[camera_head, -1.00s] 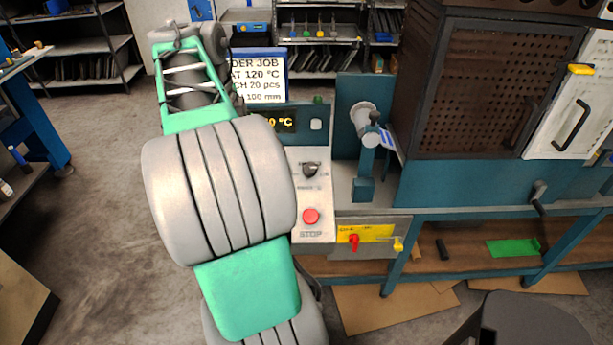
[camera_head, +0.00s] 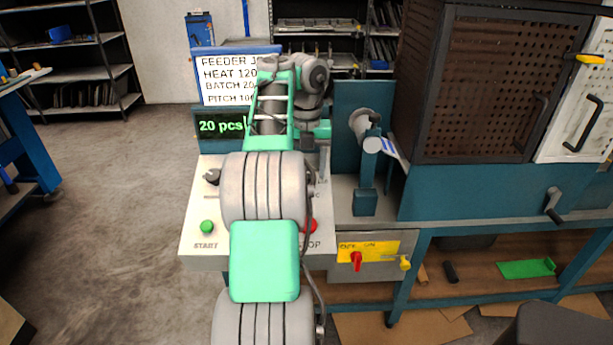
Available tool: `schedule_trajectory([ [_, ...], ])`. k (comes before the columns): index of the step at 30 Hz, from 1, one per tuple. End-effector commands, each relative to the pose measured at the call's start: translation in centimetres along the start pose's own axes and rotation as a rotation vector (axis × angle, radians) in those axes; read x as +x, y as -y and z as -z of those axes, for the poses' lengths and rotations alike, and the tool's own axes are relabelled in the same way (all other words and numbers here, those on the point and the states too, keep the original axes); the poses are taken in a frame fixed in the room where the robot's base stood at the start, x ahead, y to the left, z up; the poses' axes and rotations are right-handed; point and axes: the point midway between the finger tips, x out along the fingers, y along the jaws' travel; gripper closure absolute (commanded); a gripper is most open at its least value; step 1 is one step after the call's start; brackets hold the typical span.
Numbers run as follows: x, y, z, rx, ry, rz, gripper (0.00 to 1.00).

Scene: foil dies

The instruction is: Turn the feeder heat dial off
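The feeder's control panel (camera_head: 200,240) is pale and sloped, with a dark dial (camera_head: 212,176) showing at its upper left. My arm covers the panel's middle and right, including the place where another dark dial showed earlier, so that dial's setting is hidden. A display (camera_head: 222,126) reads "20 pcs"; its right part is hidden. My arm's end, with my gripper (camera_head: 316,140), is over the upper right of the panel. Its fingers cannot be made out, nor whether they touch the dial.
A green START button (camera_head: 207,227) and a partly covered red STOP button (camera_head: 311,226) sit on the panel. A red OFF/ON switch (camera_head: 356,261) is below right. A lever post (camera_head: 366,180) and a perforated cabinet (camera_head: 490,90) stand to the right.

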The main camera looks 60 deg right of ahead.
Motion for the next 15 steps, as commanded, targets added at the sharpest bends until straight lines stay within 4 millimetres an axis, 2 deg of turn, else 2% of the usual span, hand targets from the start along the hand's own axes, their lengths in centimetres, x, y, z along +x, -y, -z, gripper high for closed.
schedule_trajectory([
  [5,-0.15,-0.01,-0.01,-0.001,0.001,0.000,0.41],
  [15,-0.14,-0.01,-0.01,-0.001,0.001,0.000,0.69],
])
